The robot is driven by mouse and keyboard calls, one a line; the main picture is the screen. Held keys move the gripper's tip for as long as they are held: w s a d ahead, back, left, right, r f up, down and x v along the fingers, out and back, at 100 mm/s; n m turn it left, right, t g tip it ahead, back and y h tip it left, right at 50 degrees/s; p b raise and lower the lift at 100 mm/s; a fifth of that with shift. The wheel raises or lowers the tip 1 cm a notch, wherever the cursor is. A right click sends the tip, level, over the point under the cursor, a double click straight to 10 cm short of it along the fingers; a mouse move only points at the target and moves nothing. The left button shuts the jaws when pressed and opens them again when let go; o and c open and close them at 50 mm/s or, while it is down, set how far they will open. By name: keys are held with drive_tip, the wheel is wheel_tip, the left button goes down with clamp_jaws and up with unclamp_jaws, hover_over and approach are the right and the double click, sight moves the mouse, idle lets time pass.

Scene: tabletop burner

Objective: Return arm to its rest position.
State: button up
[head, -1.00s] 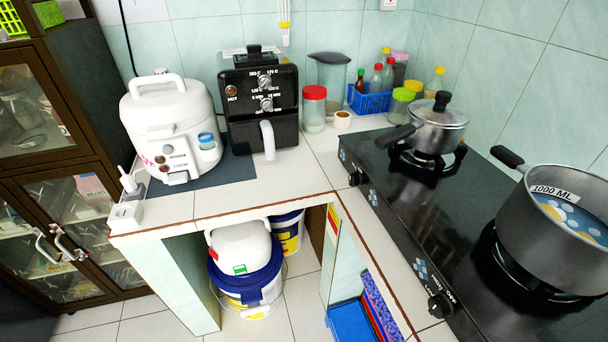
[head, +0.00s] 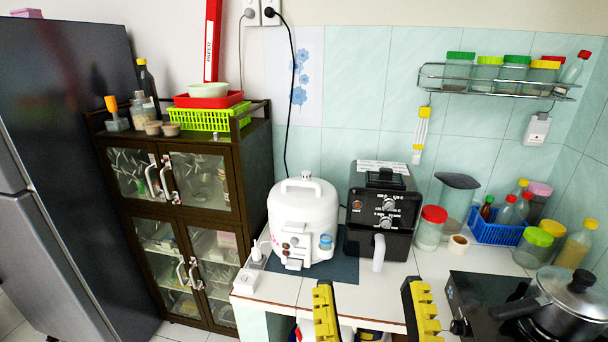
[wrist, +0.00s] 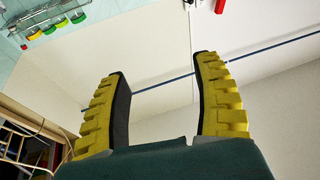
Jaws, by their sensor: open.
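My gripper (head: 369,300) shows at the bottom edge of the head view, as two yellow ridged fingers with dark backs. The fingers stand wide apart with nothing between them. They appear in front of the tiled counter, below the black air fryer. In the wrist view my gripper (wrist: 160,95) is also open and empty. Behind it there is plain pale wall and a thin dark line. The rest of my arm is out of the head view.
A white cooker (head: 302,215) and a black air fryer (head: 381,215) stand on the counter. A lidded pot (head: 565,305) sits on the stove (head: 490,295) at right. A wall rack (head: 495,80) holds jars. A dark cabinet (head: 190,190) and fridge (head: 70,150) stand left.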

wheel_tip(320, 180, up, 39)
drive_tip(key=a+y+p, duration=0.1)
drive_tip(key=p, duration=3.7)
drive_tip(key=shift+t, duration=0.3)
drive_tip(key=shift+r, duration=0.1)
